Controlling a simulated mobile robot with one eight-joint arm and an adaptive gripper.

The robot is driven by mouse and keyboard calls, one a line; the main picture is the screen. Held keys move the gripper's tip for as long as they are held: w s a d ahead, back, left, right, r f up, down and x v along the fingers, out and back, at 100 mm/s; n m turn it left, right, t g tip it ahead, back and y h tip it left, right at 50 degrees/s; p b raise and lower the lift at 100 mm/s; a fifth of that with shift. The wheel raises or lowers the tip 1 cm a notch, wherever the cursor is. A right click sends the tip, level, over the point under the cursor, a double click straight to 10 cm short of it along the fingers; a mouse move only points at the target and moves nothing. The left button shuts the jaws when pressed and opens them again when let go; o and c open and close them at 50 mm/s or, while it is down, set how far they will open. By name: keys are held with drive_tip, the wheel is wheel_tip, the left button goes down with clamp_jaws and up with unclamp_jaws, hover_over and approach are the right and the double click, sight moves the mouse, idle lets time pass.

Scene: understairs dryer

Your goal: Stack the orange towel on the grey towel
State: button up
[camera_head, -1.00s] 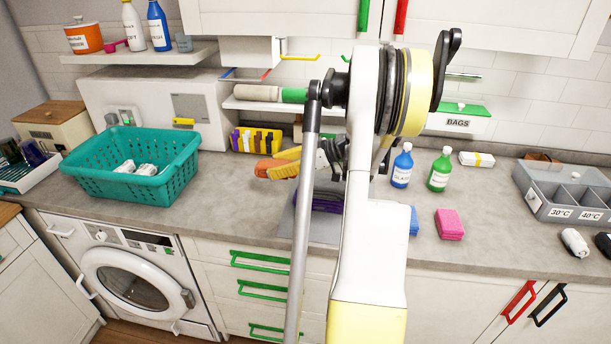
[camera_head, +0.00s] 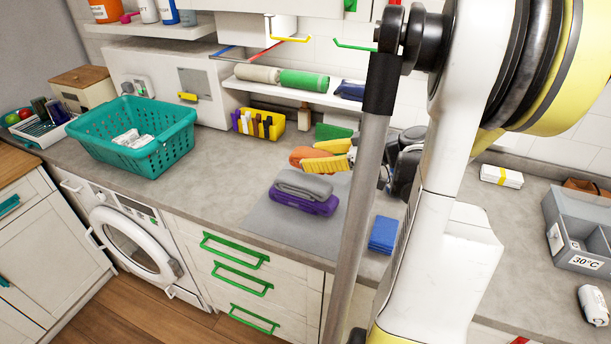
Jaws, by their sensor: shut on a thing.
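The grey towel (camera_head: 304,185) lies folded on a purple towel (camera_head: 302,203), on a grey mat (camera_head: 265,221) on the counter. My gripper (camera_head: 309,156) has yellow ribbed fingers and is shut on the orange towel (camera_head: 301,154). The orange towel shows just behind the grey towel in the picture, apparently held above the counter. A narrow gap shows between the two towels. Part of the orange towel is hidden by the fingers. My arm covers the area right of the mat.
A teal basket (camera_head: 118,153) stands on the left. A yellow box (camera_head: 258,124) stands at the back, under a shelf with rolled towels (camera_head: 304,80). A grey sorter (camera_head: 582,236) stands far right. Counter left of the mat is clear.

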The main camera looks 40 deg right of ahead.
drive_tip(key=b, duration=0.1)
hover_over(303, 179)
wheel_tip(303, 179, down, 3)
drive_tip(key=shift+w+r, duration=0.1)
drive_tip(key=shift+f+b, duration=1)
drive_tip(key=shift+f, duration=0.9)
drive_tip(key=shift+f, duration=0.1)
drive_tip(key=shift+f, duration=0.15)
drive_tip(key=o, duration=1.1)
drive_tip(key=shift+o, duration=0.2)
